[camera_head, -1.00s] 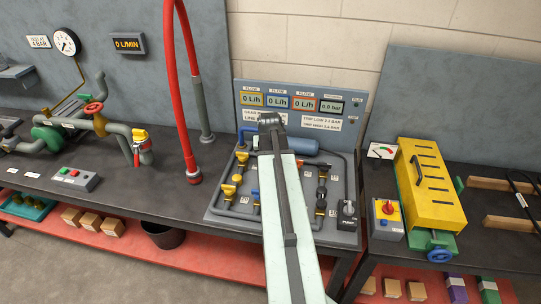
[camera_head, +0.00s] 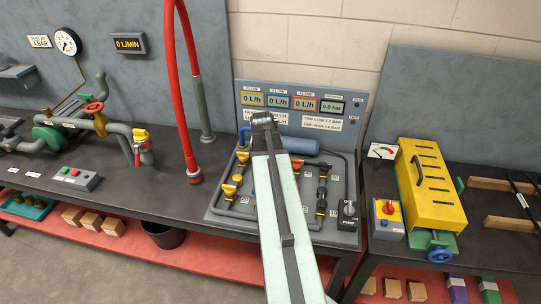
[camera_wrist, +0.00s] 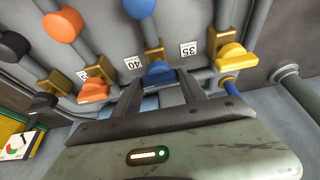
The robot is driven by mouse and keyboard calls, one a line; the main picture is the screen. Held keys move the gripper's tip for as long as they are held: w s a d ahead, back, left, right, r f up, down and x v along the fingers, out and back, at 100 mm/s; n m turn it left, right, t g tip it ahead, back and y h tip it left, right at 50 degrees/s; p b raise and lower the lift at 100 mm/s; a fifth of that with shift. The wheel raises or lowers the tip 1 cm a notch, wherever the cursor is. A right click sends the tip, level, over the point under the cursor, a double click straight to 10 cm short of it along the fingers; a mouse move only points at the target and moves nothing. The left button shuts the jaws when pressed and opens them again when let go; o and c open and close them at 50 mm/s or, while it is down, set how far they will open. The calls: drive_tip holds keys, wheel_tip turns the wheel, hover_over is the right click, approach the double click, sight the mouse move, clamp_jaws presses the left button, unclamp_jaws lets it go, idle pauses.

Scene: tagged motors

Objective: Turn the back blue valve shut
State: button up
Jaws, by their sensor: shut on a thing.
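In the wrist view the back blue valve handle (camera_wrist: 159,72) sits on its brass body between the fingers of my gripper (camera_wrist: 161,78). The fingers are closed on its two sides. A bit of a blue handle shows just left of the arm (camera_head: 254,194).
An orange handle (camera_wrist: 93,92) and a yellow handle (camera_wrist: 236,57) flank the gripped valve closely. Behind the valves lie a blue cylinder (camera_head: 301,144) and the display board (camera_head: 305,98). A red hose (camera_head: 180,100) rises to the left.

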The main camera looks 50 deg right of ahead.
drive_tip(key=o, duration=1.4)
drive_tip(key=shift+w+a+f, duration=0.1)
drive_tip(key=shift+w+a, duration=0.05)
drive_tip(key=shift+c, duration=0.2)
drive_tip(key=shift+r, duration=0.3)
drive_tip(key=p+v, duration=0.7)
drive_tip(key=shift+r, duration=0.15)
drive_tip(key=shift+a, duration=0.1)
